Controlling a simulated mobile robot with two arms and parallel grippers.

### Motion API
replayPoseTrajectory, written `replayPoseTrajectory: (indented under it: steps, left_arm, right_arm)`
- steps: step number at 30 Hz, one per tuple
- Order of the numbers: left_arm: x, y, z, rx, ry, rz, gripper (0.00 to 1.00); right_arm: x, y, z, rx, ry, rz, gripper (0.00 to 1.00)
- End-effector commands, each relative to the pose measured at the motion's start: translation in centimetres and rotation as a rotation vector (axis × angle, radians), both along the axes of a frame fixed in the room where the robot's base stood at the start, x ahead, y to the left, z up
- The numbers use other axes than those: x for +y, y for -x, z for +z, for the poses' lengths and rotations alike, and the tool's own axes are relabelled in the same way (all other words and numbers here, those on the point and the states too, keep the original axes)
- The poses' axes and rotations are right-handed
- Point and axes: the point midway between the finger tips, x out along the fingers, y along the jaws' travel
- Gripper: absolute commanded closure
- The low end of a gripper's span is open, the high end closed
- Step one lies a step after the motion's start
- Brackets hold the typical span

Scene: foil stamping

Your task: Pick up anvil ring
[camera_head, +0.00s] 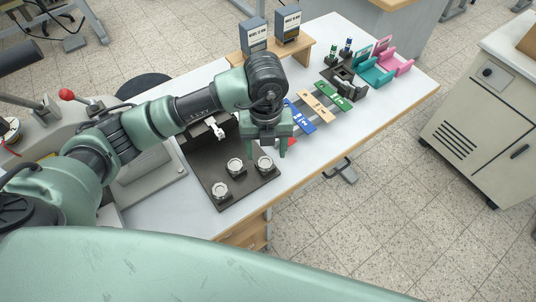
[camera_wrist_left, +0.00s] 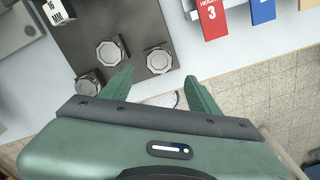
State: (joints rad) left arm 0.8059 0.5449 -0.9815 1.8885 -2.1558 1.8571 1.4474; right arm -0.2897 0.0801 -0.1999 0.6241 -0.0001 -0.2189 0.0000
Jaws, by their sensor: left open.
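Three silver anvil rings sit on a dark board (camera_head: 206,165): a near one (camera_head: 221,190), a middle one (camera_head: 235,165) and a right one (camera_head: 264,165). Which is meant, I cannot tell. My left gripper (camera_head: 267,152) points down over the board's right edge, open and empty, above the right ring. In the left wrist view, the fingertips (camera_wrist_left: 159,76) spread either side of the right ring (camera_wrist_left: 158,61), which lies just beyond them; contact does not show. The other two rings (camera_wrist_left: 110,52) (camera_wrist_left: 88,84) lie left of the fingers. My right gripper is not in view.
Red (camera_wrist_left: 211,18), blue (camera_head: 300,117), tan (camera_head: 318,105) and green (camera_head: 333,95) cards lie right of the board. A white block marked 16 MM (camera_wrist_left: 55,11) sits on the board. Two boxes stand on a wooden shelf (camera_head: 235,57). The table's front edge is close.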

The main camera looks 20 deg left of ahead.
Motion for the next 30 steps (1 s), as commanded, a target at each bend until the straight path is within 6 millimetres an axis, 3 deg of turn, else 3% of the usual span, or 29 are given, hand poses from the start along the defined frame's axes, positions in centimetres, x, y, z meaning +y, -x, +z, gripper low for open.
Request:
replayPoseTrajectory:
  steps: [9,14,21,27,28,30]
  left_arm:
    - [0.3,-0.5,-4.1,0.004,-0.002,-0.001,0.39]
    - [0.3,-0.5,-5.7,0.0,-0.001,-0.001,0.39]
    - [0.3,-0.6,-5.9,-0.001,0.0,-0.002,0.39]
    - [0.3,-0.6,-5.9,-0.001,0.0,-0.002,0.95]
    - [0.3,-0.6,-5.9,-0.001,0.0,-0.002,1.0]
    - [0.3,-0.6,-5.9,-0.002,0.0,-0.002,1.0]
  right_arm:
    - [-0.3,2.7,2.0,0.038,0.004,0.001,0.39]
    - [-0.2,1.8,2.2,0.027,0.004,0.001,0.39]
    - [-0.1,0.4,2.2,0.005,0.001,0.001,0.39]
    - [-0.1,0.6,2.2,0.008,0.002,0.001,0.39]
    - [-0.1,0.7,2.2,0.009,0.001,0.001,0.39]
    - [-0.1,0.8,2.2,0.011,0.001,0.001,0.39]
